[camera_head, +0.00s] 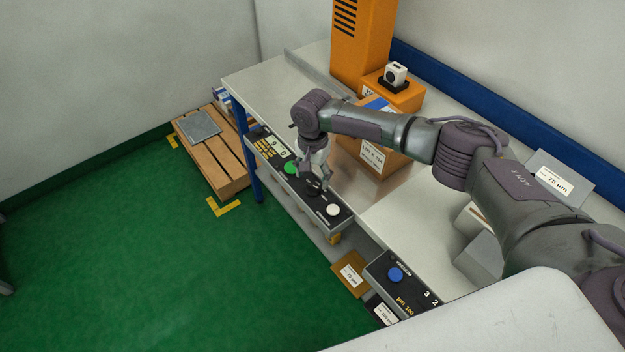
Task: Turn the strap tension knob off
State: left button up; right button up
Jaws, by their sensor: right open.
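A dark control panel (268,148) runs along the front edge of the grey bench. It carries a small display with yellow keys, a green button (291,168), a dark knob (312,187) and a white round button (333,210). The dark knob is partly hidden by my right gripper, and its setting and label are too small to read. My right gripper (317,185) points down over the panel, open, with its fingers at the dark knob. I cannot tell whether they touch it. My left gripper is not in view.
A second panel with a blue knob (396,274) sits nearer on the right. A labelled cardboard box (372,156) and an orange machine (361,45) stand on the bench behind my right arm. A wooden pallet (214,152) lies on the green floor, clear toward the front left.

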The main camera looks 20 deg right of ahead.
aim_at(313, 185)
notch_tip(313, 185, down, 2)
jog(key=shift+f, duration=0.15)
jog(key=shift+s+f, duration=0.1)
jog(key=shift+f, duration=0.45)
jog(key=c, duration=1.1)
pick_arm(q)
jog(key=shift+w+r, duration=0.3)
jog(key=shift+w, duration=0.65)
pick_arm(e)
jog(key=shift+c, duration=0.2)
